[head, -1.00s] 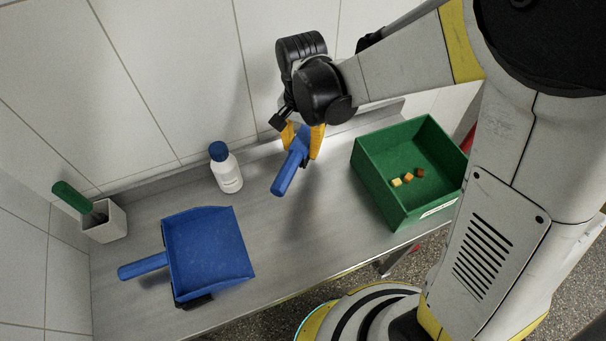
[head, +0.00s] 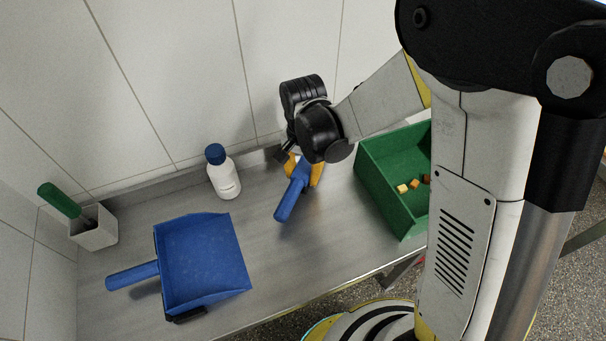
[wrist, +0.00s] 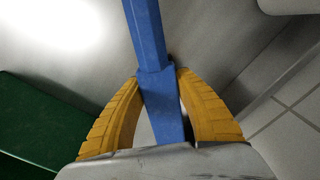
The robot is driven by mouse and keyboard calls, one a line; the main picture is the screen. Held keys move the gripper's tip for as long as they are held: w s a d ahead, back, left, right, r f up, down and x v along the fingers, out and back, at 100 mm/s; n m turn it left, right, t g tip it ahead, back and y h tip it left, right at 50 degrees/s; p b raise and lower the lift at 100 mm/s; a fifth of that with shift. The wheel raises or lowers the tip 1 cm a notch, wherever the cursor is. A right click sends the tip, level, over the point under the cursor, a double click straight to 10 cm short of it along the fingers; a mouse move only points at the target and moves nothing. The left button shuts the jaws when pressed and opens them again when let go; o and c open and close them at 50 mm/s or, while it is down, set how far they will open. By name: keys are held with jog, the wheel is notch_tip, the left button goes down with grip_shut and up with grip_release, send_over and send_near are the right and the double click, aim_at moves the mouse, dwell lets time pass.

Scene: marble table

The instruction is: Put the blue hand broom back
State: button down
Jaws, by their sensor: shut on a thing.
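The blue hand broom (head: 292,194) is in my gripper (head: 302,171), which is shut on it. In the head view its blue handle points down and to the left, above the table between the white bottle and the green crate. In the wrist view the broom (wrist: 152,62) runs up between the two yellow fingers of my gripper (wrist: 162,98). My wrist hides the upper end of the broom in the head view, and I see no bristles. A blue dustpan (head: 203,262) lies on the table to the left, its handle pointing left.
A white bottle with a blue cap (head: 224,176) stands near the wall. A white holder (head: 95,230) with a green-handled tool (head: 60,200) is at far left. A green crate (head: 385,190) with small cubes stands right. Bare table (head: 290,255) lies in front.

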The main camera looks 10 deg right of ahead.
aim_at(304, 170)
jog(key=shift+f, duration=0.25)
jog(key=c, duration=1)
grip_release()
jog(key=shift+o, duration=0.2)
jog(key=shift+r, duration=0.1)
notch_tip(304, 170, up, 11)
jog(key=p, duration=0.5)
jog(key=shift+d, duration=0.1)
jog(key=s+d+r+n+t, duration=0.5)
jog(key=s+d+r+t, duration=0.2)
jog(key=s+d+r, duration=0.4)
notch_tip(304, 170, up, 2)
jog(key=shift+d+r+n, duration=0.1)
jog(key=shift+d+n, duration=0.3)
jog(key=shift+d, duration=0.65)
